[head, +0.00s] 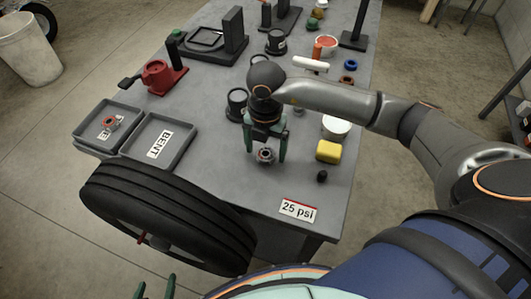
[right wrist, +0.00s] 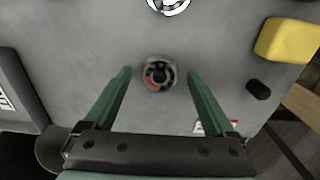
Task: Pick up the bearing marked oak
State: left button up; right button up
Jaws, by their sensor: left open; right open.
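A small round bearing (head: 265,156) with a dark ring and a reddish part lies on the grey bench top. It also shows in the right wrist view (right wrist: 160,75), between the fingers. I cannot read any oak mark on it. My right gripper (head: 267,161) is open above the bearing, one green finger on each side, not closed on it. Another reddish bearing (head: 109,122) lies in the left one of two trays. My left gripper (head: 155,286) is open and empty at the bottom edge, off the bench near the tyre.
A tray (head: 190,131) labelled BENT, a black tyre (head: 165,215) and a 25 psi card (head: 299,211) are near the front. A yellow block (head: 328,151), a small black piece (head: 322,176) and a white-topped can (head: 336,126) stand right of the gripper. A red vise (head: 160,77) stands farther back.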

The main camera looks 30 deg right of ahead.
jog(key=shift+f, duration=0.3)
jog(key=shift+c, duration=0.4)
grip_shut()
